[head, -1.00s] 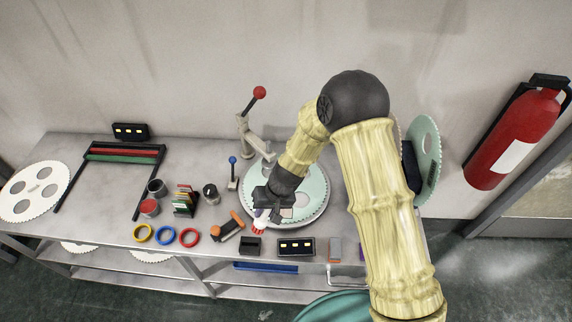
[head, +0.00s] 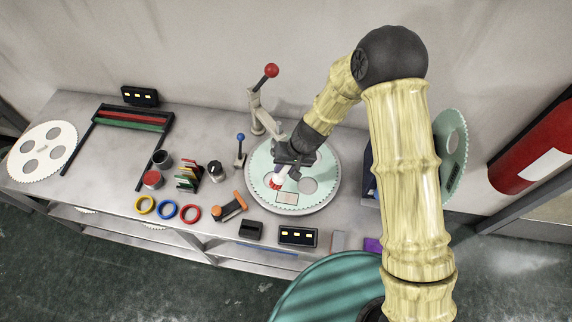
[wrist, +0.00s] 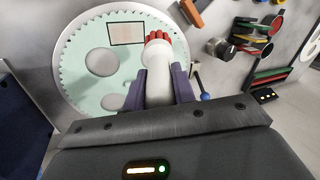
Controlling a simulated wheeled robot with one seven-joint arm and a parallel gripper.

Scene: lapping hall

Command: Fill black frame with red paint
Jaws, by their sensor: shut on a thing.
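A pale green toothed disc (head: 318,199) lies flat on the bench, with round holes. A thin dark-outlined rectangle (head: 288,198) is marked on its near part. The rectangle also shows in the wrist view (wrist: 127,33), its inside pale pinkish. My gripper (head: 284,168) is over the disc, its jaws shut on a white cylinder with a ridged red end (wrist: 157,80). In the wrist view the red end points away from me, just right of the rectangle. In the head view it is by the rectangle's upper left; I cannot tell whether it touches the disc.
A red-knobbed lever stand (head: 258,112) and a blue-knobbed lever (head: 240,152) rise beside the disc. Small pots, coloured rings, an orange-and-black tool (head: 230,207) and a black box with lights (head: 298,236) lie left and in front. A black rack (head: 78,142) stands far left.

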